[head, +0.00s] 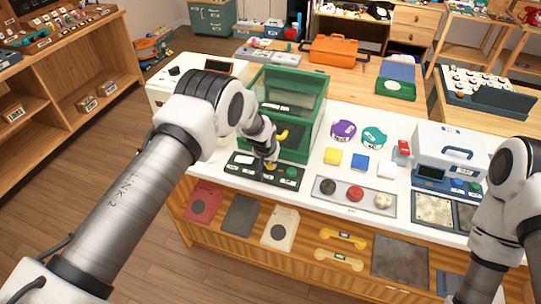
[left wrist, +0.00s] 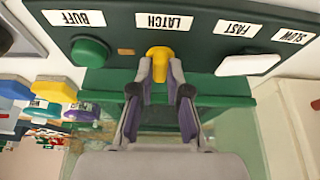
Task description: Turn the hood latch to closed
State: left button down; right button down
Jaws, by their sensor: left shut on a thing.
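The hood (head: 302,84) is a green-framed, clear-sided box on the white counter. A dark green control panel (head: 290,183) lies at its front; in the left wrist view the panel (left wrist: 205,52) carries upside-down labels BUFF, LATCH, FAST and SLOW. The yellow latch knob (left wrist: 159,51) sits by the LATCH label. My left gripper (left wrist: 159,75) has its two fingers on either side of the knob, shut on it. In the head view, my left gripper (head: 268,157) reaches down to the panel and hides most of the latch. My right gripper is out of view; only its arm shows at right.
A green round button (left wrist: 89,51) and a white switch (left wrist: 248,65) flank the latch. A tray with round pads (head: 355,193) and purple and teal discs (head: 343,131) lie to the right. A white machine (head: 450,155) stands farther right.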

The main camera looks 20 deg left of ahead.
pick_arm(q)
jog(key=shift+m, duration=0.3)
jog(key=c, duration=1.1)
grip_release()
jog(key=shift+c, duration=0.2)
jog(key=v, duration=1.1)
jog(key=shift+s+r, duration=0.25)
jog(key=shift+r, duration=0.1)
jog(key=shift+a, duration=0.1)
